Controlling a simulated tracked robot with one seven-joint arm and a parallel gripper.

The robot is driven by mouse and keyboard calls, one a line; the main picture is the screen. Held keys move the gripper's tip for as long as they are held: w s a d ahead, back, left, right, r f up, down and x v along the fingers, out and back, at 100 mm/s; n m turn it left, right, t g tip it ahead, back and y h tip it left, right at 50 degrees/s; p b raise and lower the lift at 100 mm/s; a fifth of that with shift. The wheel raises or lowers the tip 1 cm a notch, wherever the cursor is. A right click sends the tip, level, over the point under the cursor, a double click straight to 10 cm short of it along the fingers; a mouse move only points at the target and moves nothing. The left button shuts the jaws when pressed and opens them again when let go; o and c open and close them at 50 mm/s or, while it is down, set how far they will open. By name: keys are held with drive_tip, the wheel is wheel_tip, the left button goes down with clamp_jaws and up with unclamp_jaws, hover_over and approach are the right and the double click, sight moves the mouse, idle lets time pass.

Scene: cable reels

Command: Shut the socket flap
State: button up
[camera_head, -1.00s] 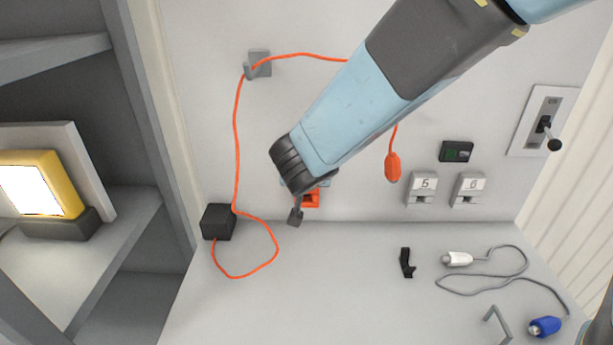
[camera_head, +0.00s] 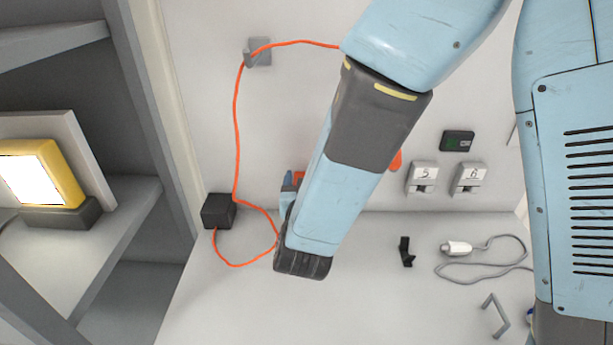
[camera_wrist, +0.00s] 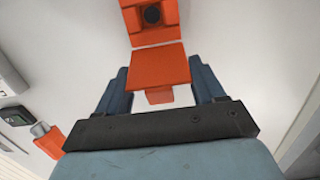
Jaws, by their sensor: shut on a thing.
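The orange socket (camera_wrist: 150,14) is on the wall at the top of the wrist view, with a dark round opening. Its orange flap (camera_wrist: 157,62) hangs open below the opening, with a small tab at its lower edge. In the head view the socket (camera_head: 299,176) shows only as a small orange piece beside my forearm. My arm hides most of the gripper and the flap there.
An orange cable (camera_head: 237,130) runs from a grey wall hook (camera_head: 258,52) past a black box (camera_head: 218,211). A black bracket (camera_head: 405,251), a white plug (camera_head: 457,248) with grey lead and a grey handle (camera_head: 495,314) are on the worktop. Its front left is clear.

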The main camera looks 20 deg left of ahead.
drive_tip(key=shift+s+d+f+t+y, duration=0.15)
drive_tip(key=shift+f+t+y, duration=0.25)
drive_tip(key=shift+t, duration=0.55)
drive_tip(key=shift+s+a+f+t+y, duration=0.1)
drive_tip(key=shift+f+t+y, duration=0.1)
drive_tip(key=shift+f+t, duration=0.55)
drive_tip(key=shift+r+t, duration=0.25)
drive_tip(key=shift+t, duration=0.15)
